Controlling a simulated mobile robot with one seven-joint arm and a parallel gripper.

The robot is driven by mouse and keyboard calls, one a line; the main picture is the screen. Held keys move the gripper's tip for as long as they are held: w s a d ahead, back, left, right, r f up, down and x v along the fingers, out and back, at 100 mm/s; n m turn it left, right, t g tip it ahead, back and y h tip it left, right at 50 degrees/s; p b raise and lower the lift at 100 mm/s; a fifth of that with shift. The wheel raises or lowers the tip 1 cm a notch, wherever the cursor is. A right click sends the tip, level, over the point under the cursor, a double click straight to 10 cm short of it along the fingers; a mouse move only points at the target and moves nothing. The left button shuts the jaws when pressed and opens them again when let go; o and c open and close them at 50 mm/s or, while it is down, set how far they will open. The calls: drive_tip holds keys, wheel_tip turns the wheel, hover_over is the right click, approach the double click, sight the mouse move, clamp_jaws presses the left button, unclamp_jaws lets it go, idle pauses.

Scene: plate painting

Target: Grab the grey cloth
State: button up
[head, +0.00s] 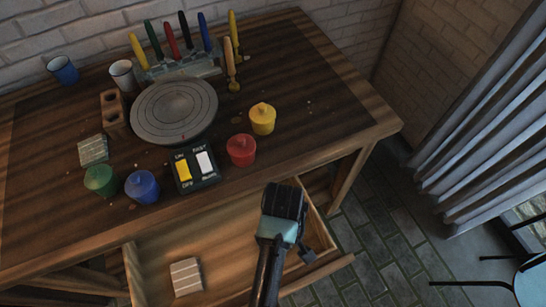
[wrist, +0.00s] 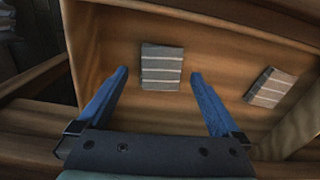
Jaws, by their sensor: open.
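Two grey cloths with pale stripes lie folded flat in the open drawer. In the wrist view, one cloth (wrist: 162,66) lies between and just past my fingertips, and the other cloth (wrist: 268,88) lies apart to the right. My gripper (wrist: 158,75) is open, with blue fingers spread wide and nothing between them touching. In the head view, my gripper (head: 284,203) is over the right part of the drawer; its fingertips are hidden. One cloth (head: 186,276) shows at the drawer's left; the other is hidden there, probably by my arm.
The wooden drawer (head: 222,238) has raised walls around the cloths. Above it, the tabletop (head: 300,75) holds a striped square (head: 93,150), a switch box (head: 196,171), a grey turntable (head: 174,110), lidded paint pots, cups and brushes. A curtain (head: 490,120) hangs at right.

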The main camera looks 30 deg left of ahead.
drive_tip(key=shift+s+f+b, duration=0.15)
drive_tip(key=shift+f+b, duration=0.4)
drive_tip(key=shift+f, duration=2.95)
drive_tip(key=c, duration=1.1)
